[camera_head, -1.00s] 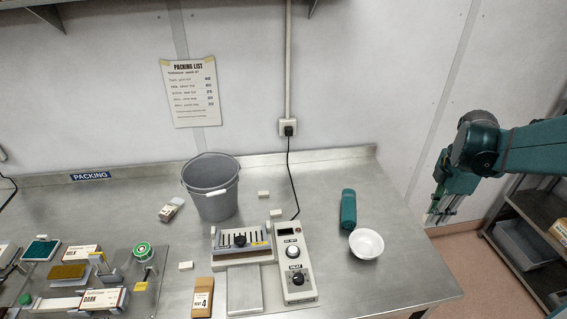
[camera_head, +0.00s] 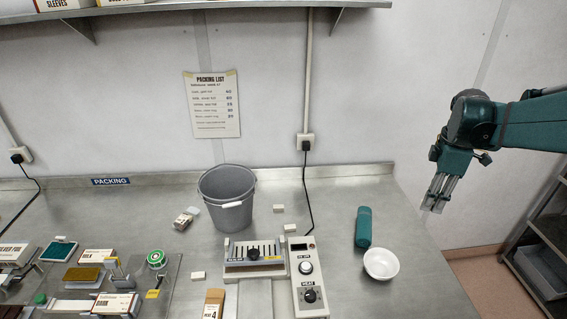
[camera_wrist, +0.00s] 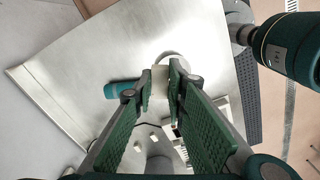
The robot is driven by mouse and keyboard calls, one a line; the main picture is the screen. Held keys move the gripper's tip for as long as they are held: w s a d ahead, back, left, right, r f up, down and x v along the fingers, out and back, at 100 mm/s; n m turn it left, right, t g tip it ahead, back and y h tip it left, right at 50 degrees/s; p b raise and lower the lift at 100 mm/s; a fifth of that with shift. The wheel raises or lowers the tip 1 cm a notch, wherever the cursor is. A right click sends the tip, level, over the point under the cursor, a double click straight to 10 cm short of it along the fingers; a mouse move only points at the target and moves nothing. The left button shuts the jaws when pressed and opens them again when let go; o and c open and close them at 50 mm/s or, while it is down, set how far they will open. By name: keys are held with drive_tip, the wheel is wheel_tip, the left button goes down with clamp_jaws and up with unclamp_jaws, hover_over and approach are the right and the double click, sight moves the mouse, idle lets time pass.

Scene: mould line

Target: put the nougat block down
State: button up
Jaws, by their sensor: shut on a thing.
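My gripper (camera_head: 435,205) is in the air at the right, beyond the bench's right end in the head view. In the wrist view my gripper (camera_wrist: 161,82) is shut on a small cream block, the nougat block (camera_wrist: 159,80), held between the fingertips. The block cannot be made out in the head view. Similar small pale blocks lie on the bench: one right of the bucket (camera_head: 278,209), one behind the heater unit (camera_head: 290,228) and one left of the slotted mould (camera_head: 198,275).
The steel bench (camera_head: 340,285) has free room at its right. A grey bucket (camera_head: 228,200), a slotted mould (camera_head: 255,252), a heater unit (camera_head: 308,285) and several boxes fill the middle and left.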

drive_tip(key=w+a+m, duration=0.9)
drive_tip(key=w+a, duration=1.4)
drive_tip(key=a, duration=0.4)
drive_tip(key=w+a+m, duration=0.2)
drive_tip(key=a+m, duration=0.1)
drive_tip(key=a, duration=0.8)
drive_tip(key=w+a+f+m, duration=0.1)
drive_tip(key=w+a+m, duration=0.1)
drive_tip(key=a, duration=1)
drive_tip(key=w+a+m, duration=0.3)
drive_tip(key=a, duration=0.8)
wheel_tip(320, 180, down, 18)
drive_tip(key=shift+s+d+p, duration=0.15)
drive_tip(key=shift+s+p, duration=0.05)
drive_tip(key=shift+p, duration=0.1)
drive_tip(key=shift+f, duration=0.1)
drive_tip(key=shift+f, duration=3.1)
drive_tip(key=shift+f, duration=0.1)
